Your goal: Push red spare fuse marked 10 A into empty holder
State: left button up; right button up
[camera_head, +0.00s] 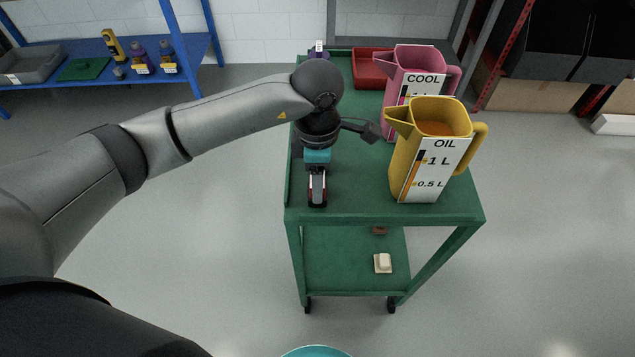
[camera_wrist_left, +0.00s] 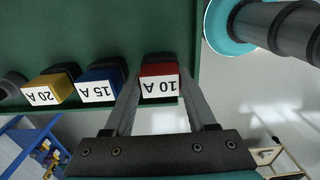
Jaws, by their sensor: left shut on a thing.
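The red fuse marked 10 A (camera_wrist_left: 158,84) is between the fingers of my left gripper (camera_wrist_left: 160,100) in the left wrist view, and the gripper is shut on it. Dark material shows behind the fuse; I cannot tell whether it still sits in something. Beside it in a row are a blue fuse marked 15 A (camera_wrist_left: 98,85) and a yellow fuse marked 20 A (camera_wrist_left: 48,88). In the head view my left gripper (camera_head: 317,198) points down at the front left of the green trolley top (camera_head: 360,205). No empty holder can be made out. My right gripper is not in view.
On the trolley stand a yellow oil jug (camera_head: 432,150), a pink coolant jug (camera_head: 412,75) and a red tray (camera_head: 371,68). A dark rounded thing (camera_wrist_left: 10,86) is cut off at the wrist view's edge. A blue shelf (camera_head: 200,50) with bottles stands back left. Floor left of the trolley is clear.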

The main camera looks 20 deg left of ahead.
pick_arm(q)
jog(key=shift+c, duration=1.2)
jog(key=shift+r, duration=0.1)
notch_tip(320, 180, up, 20)
jog(key=p, duration=0.2)
jog(key=shift+f, duration=0.2)
